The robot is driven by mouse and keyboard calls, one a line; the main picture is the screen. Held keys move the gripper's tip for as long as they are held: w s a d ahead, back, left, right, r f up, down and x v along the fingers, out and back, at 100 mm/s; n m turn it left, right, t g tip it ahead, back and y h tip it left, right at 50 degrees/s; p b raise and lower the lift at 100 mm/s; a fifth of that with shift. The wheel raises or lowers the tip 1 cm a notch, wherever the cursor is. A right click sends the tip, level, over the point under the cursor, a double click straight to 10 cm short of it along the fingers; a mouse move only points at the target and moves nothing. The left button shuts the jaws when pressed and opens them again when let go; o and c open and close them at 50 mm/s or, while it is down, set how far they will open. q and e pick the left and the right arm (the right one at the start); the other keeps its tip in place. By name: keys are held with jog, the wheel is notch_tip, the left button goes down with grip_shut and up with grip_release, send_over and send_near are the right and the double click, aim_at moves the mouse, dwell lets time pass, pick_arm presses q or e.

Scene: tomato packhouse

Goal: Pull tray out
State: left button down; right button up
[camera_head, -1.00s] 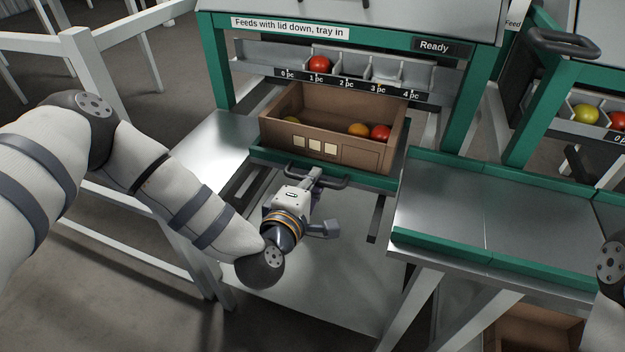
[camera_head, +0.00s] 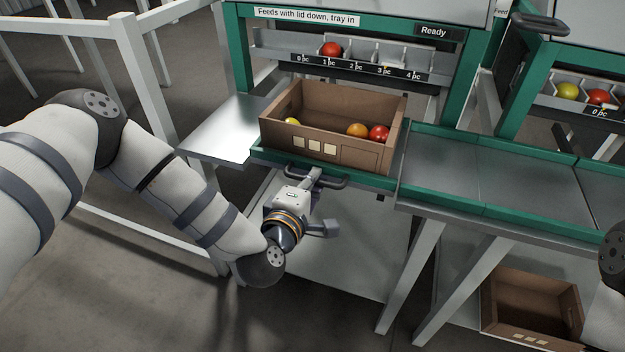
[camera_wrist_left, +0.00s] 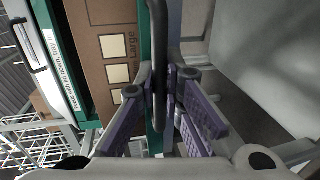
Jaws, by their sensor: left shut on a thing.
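The tray (camera_head: 262,153) has a green front edge with a dark bar handle (camera_head: 332,184). A brown box (camera_head: 362,153) stands on it, holding a yellow, an orange and a red tomato that I can see. The tray sticks out in front of the machine. My left gripper (camera_head: 313,178) is shut on the handle. In the left wrist view the handle (camera_wrist_left: 157,55) runs between the fingers (camera_wrist_left: 165,100), beside the box face (camera_wrist_left: 95,40) marked "Large". My right gripper is out of view; only part of my right arm shows at the right edge.
The machine's display (camera_head: 433,31) reads "Ready". A red tomato (camera_head: 331,49) sits in its numbered rack. A green-edged metal table (camera_head: 445,160) stands close on the right, with a brown box (camera_head: 530,305) below. A metal side shelf (camera_head: 215,130) and white rails are on the left.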

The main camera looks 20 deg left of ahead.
pick_arm(q)
jog(key=c, duration=1.7)
grip_release()
jog(key=s+r, duration=0.2)
jog(key=s, duration=0.9)
jog(key=shift+s+a+r, duration=0.2)
jog(key=shift+s, duration=0.2)
